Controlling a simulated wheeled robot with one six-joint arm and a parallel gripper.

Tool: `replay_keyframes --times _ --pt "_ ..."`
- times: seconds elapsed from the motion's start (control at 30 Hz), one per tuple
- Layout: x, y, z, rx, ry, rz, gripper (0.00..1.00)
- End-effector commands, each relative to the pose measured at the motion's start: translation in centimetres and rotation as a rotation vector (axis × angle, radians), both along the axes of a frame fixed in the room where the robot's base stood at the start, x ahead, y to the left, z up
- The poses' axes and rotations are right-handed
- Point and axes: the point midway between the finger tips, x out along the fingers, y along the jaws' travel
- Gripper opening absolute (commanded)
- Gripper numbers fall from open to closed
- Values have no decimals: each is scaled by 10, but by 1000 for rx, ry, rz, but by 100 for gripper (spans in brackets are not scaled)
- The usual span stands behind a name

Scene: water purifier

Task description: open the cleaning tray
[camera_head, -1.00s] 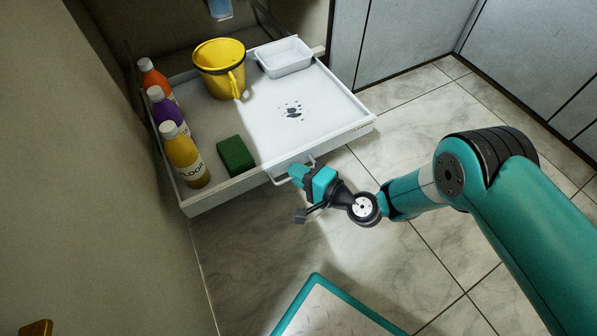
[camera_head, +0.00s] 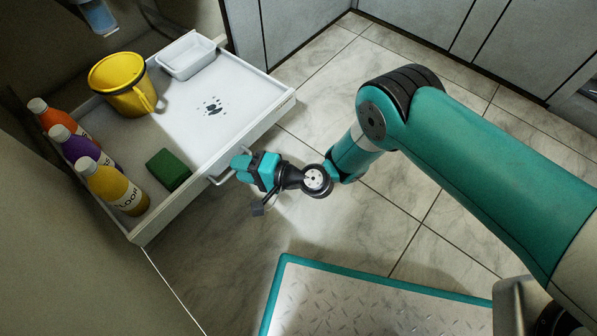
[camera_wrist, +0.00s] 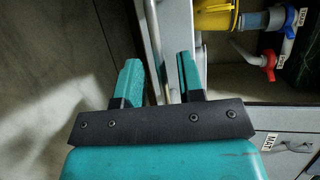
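The cleaning tray (camera_head: 245,92) is a white drawer, standing pulled out from its cabinet at the left of the head view. Its silver handle (camera_head: 218,179) is on the front face. My gripper (camera_head: 240,170) is beside the handle, at the drawer's front. In the wrist view my gripper (camera_wrist: 160,70) has its two teal fingers apart. The handle bar (camera_wrist: 165,40) shows in the gap between them there. Whether the fingers touch the bar cannot be told.
Grey cabinets (camera_head: 420,25) stand at the back right. The tiled floor between is clear. The wrist view shows pipes with a red valve (camera_wrist: 268,62) at upper right.

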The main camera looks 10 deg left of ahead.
Motion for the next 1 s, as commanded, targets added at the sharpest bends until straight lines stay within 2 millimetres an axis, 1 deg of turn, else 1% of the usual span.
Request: replay_keyframes --times 0.03,0.3,0.5,0.8,1.0 --pt "0 -11 7 -3 6 -5 35" --pt "-3 -77 22 -2 7 -7 35" --pt "-4 -105 29 -1 3 -5 35" --pt "-5 -139 32 -1 2 -4 35" --pt "-7 -153 31 -1 3 -2 35"
